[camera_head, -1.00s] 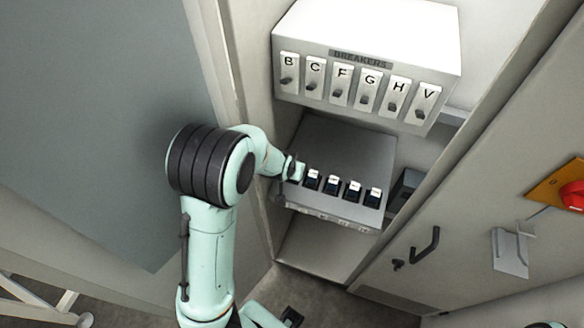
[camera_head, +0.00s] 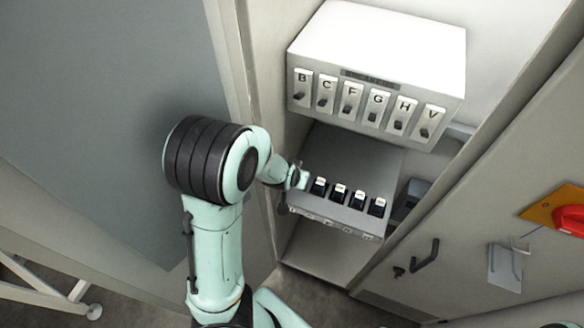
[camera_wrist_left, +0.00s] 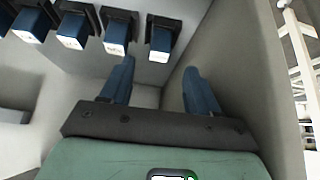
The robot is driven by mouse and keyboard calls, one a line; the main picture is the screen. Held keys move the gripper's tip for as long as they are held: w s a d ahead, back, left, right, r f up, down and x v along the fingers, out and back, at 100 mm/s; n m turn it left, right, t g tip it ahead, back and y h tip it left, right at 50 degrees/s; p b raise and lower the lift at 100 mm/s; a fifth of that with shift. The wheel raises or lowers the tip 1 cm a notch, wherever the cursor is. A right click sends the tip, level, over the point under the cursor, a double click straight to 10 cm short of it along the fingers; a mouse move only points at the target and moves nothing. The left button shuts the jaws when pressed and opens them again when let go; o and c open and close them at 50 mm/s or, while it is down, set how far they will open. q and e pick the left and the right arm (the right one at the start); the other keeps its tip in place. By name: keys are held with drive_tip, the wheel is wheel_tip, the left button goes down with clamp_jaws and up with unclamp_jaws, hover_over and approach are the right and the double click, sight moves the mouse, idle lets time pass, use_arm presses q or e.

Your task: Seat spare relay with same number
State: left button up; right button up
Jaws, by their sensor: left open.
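Several dark relays with white labelled tops stand in a row on a grey shelf unit (camera_head: 348,160). One relay (camera_head: 339,192) is near the middle of the row, another (camera_head: 377,206) at its right end. The label markings are too small to read. My left gripper (camera_head: 300,178) is at the left end of the row and partly covers that end. In the left wrist view its two blue fingers (camera_wrist_left: 159,66) are apart and empty. The end relay (camera_wrist_left: 160,42) lies just beyond the gap between the fingertips, apparently not gripped. My right gripper is not in view.
A white breaker box (camera_head: 378,70) with lettered switches B, C, F, G, H and V hangs above the relays. The cabinet wall stands close to the gripper's left. A door with a black handle (camera_head: 426,262) and a red knob (camera_head: 570,220) is at right.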

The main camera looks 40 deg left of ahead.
use_arm(q)
drive_tip(key=v, duration=0.7)
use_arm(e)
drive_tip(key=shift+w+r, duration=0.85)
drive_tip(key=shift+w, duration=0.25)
use_arm(q)
drive_tip(key=shift+r, duration=0.2)
